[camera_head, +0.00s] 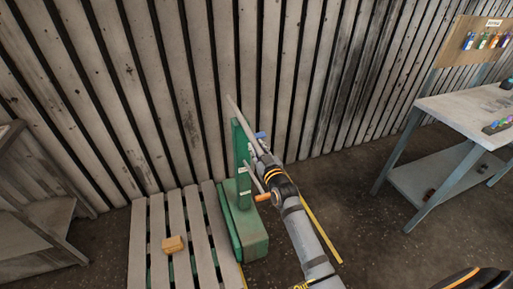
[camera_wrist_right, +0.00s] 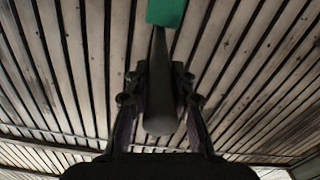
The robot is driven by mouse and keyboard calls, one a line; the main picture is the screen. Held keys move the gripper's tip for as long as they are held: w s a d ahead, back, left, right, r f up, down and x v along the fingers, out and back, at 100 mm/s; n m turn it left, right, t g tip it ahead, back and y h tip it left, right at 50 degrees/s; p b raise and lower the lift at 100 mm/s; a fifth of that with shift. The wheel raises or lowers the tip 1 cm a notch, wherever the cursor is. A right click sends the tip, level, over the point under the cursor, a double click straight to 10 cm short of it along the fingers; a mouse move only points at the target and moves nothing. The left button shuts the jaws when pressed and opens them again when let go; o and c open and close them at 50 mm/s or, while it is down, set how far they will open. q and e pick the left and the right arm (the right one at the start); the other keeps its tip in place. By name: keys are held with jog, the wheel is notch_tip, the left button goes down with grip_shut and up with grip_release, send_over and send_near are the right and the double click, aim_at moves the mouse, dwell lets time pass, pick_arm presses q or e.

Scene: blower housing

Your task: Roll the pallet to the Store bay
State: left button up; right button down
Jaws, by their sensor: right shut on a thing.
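The wooden pallet (camera_head: 144,240) lies on the floor at the lower left of the head view, with a small orange-tan block (camera_head: 174,244) on its slats. A green pallet truck (camera_head: 250,230) with an upright green mast stands against the pallet's right side. My right gripper (camera_head: 264,160) is at the truck's grey handle bar (camera_head: 236,108), beside the mast top. In the right wrist view the handle bar (camera_wrist_right: 160,112) runs between the fingers, which are shut on it. My left gripper is out of view. No Store bay sign is readable.
A corrugated wall (camera_head: 190,100) runs behind the pallet. A grey workbench (camera_head: 470,110) with a lower shelf and a pegboard (camera_head: 475,42) stands at the right. A wooden shelf unit (camera_head: 30,215) is at the left. A yellow floor line (camera_head: 322,236) runs right of the truck; dark floor lies open beyond.

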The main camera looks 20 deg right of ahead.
jog(key=shift+a+r, duration=0.1)
jog(key=shift+a, duration=0.05)
jog(key=shift+d, duration=0.6)
jog(key=c, duration=1.4)
grip_release()
jog(key=shift+o, duration=1.4)
jog(key=shift+a, duration=0.25)
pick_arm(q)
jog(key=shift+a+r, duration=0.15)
pick_arm(e)
jog(key=shift+d, duration=0.1)
jog(key=s, duration=1.2)
jog(key=shift+d, duration=0.15)
